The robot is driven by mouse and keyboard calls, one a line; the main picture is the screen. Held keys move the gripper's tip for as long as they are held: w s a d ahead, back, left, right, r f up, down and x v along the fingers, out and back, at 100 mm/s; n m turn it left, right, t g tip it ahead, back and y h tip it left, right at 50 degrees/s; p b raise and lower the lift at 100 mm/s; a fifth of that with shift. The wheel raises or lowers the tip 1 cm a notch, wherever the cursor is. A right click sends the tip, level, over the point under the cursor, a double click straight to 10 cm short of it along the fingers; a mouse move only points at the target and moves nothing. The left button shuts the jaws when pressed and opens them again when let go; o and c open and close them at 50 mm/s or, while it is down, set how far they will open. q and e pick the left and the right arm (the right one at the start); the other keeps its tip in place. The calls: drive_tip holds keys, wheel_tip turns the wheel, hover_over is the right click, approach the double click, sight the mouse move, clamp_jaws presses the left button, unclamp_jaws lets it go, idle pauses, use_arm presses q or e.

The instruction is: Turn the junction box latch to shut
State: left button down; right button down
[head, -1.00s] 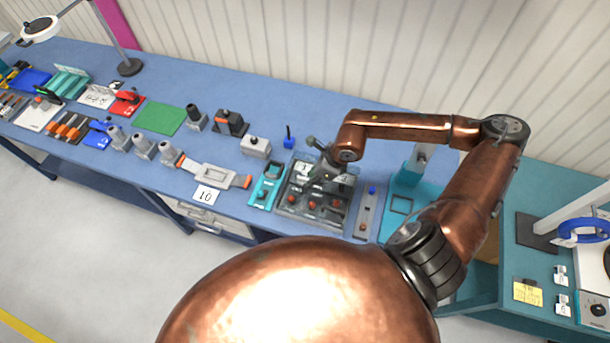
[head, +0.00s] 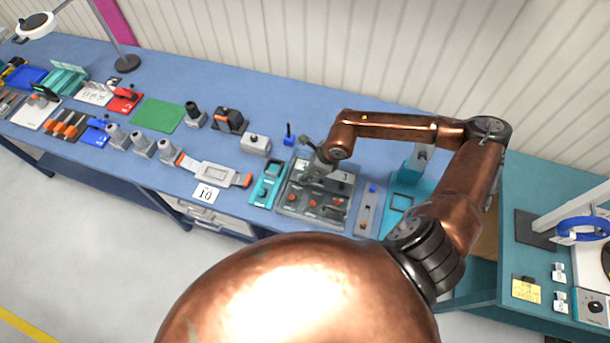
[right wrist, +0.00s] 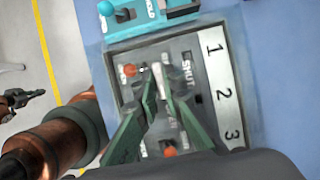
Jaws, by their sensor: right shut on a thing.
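The junction box (head: 285,208) is a grey panel with several orange-red knobs along its near side, and my right gripper (head: 312,168) is over its far left part. In the right wrist view the panel (right wrist: 195,60) shows a SHUT label and a white strip numbered 1, 2, 3. The green fingers of the right gripper (right wrist: 161,80) are shut on a small pale latch handle (right wrist: 158,70) beside the SHUT label. The fingers and wrist hide part of the panel. A dark shape at the wrist view's left edge seems to be my left gripper (right wrist: 22,105); its jaws are unclear.
A teal device (head: 265,185) stands close left of the panel, and a narrow grey unit (head: 367,208) close right. A blue-handled item (head: 289,138) and a grey switch box (head: 255,145) stand behind. Blue bench top (head: 380,100) is bare behind the arm.

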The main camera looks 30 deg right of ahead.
drive_tip(key=shift+s+f, duration=0.1)
drive_tip(key=shift+d+f+n+b, duration=0.15)
drive_tip(key=shift+n+b, duration=0.25)
drive_tip(key=shift+b, duration=0.25)
drive_tip(key=n+g+b, duration=0.1)
drive_tip(key=n+b, duration=0.3)
drive_tip(key=b, duration=0.1)
drive_tip(key=n+g+b, duration=0.2)
drive_tip(key=n+b, duration=0.3)
drive_tip(key=b, duration=0.1)
drive_tip(key=w+n+g+y+b, duration=0.1)
drive_tip(key=n+g+b, duration=0.1)
drive_tip(key=n+b, duration=0.2)
drive_tip(key=shift+n+b, duration=0.3)
drive_tip(key=shift+b, duration=0.35)
use_arm(q)
wheel_tip(320, 180, down, 21)
drive_tip(key=s+b, duration=0.1)
drive_tip(key=b, duration=0.2)
drive_tip(key=shift+s, duration=0.25)
use_arm(e)
drive_tip(key=shift+n+g+h, duration=0.3)
drive_tip(key=shift+n+g, duration=0.4)
drive_tip(key=shift+n, duration=1.2)
use_arm(q)
drive_tip(key=shift+d+f, duration=0.1)
use_arm(e)
drive_tip(key=shift+r, duration=0.2)
